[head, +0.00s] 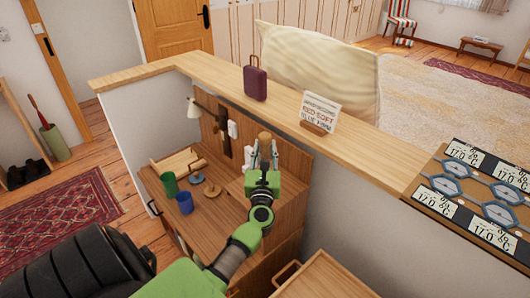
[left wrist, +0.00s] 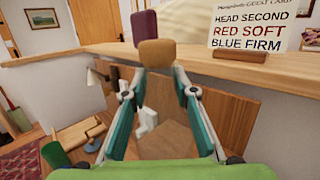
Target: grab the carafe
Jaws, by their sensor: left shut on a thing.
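My left gripper (head: 265,152) reaches up over the wooden desk from the lower middle of the head view. It is shut on a small brown, rounded block-like thing (head: 265,136) at its fingertips. In the left wrist view the brown thing (left wrist: 157,52) shows at the tips of my left gripper (left wrist: 158,72), in front of the ledge. It may be the carafe or its top; its lower part is not clear, and no other plain carafe shows. My right gripper is not in view.
The desk (head: 230,220) holds a green cup (head: 169,183), a blue cup (head: 184,203) and a white lamp (head: 193,108). A wooden ledge (head: 200,72) runs behind, bearing a purple case (head: 255,82) and a sign card (head: 320,110). A panel with hexagons (head: 480,195) lies at right.

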